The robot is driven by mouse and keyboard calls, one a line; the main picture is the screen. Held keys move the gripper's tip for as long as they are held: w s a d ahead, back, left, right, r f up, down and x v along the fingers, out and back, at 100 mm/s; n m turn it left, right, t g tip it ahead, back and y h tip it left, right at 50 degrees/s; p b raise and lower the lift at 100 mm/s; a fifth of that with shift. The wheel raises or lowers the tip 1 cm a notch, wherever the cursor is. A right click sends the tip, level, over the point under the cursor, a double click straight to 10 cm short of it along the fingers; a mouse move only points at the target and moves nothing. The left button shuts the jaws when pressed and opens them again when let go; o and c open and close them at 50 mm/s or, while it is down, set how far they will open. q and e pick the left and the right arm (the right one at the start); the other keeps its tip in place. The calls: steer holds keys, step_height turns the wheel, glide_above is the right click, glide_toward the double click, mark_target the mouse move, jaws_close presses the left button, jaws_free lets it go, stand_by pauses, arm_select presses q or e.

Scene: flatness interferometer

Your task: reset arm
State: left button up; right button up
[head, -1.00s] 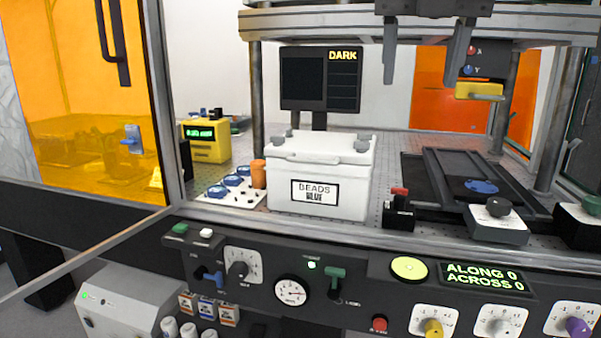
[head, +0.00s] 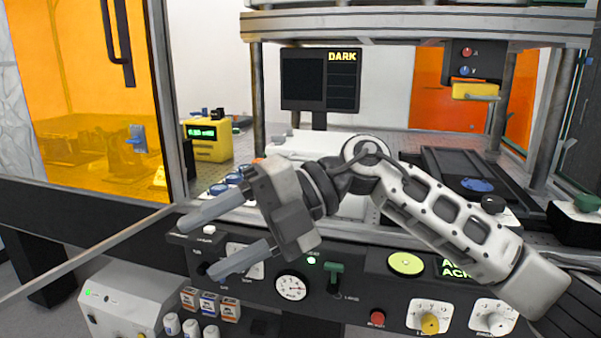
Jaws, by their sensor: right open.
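My right arm reaches in from the right across the front of the bench. My right gripper (head: 222,243) is open and empty, its two grey fingers pointing left in front of the control panel (head: 385,300). The fingers overlap the panel's left knobs in the picture; I cannot tell whether they touch anything. My left gripper is not in view.
A dark monitor reading DARK (head: 320,80) stands behind the bin. A yellow instrument (head: 207,138) is at left. The panel carries a dial gauge (head: 291,287), a green lever (head: 335,275) and a red button (head: 377,317). An amber panel (head: 85,90) stands at left.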

steer(key=w+d+f+m+t, duration=0.2)
steer(key=d+f+m+t, duration=0.2)
steer(key=m+t, duration=0.5)
steer(key=w+d+f+m+t+y, duration=0.1)
steer(key=d+f+m+t, duration=0.25)
steer(key=m+t, duration=0.5)
steer(key=w+d+f+m+t, duration=0.25)
steer(key=f+m+t, duration=0.3)
steer(key=m, duration=0.55)
steer(key=s+d+f+m+g+h, duration=0.3)
steer(key=s+f, duration=0.5)
steer(key=f, duration=0.4)
steer(key=s+d+f+m+g+h+p, duration=0.1)
steer(key=s+d+f+m+g+h, duration=0.2)
steer(key=f, duration=0.9)
steer(key=s+d+m+h, duration=0.3)
steer(key=s+d+h, duration=0.1)
steer(key=s+d, duration=0.1)
steer(key=shift+d+g+h, duration=0.3)
steer(key=shift+d+g, duration=0.1)
steer(key=shift+d, duration=0.45)
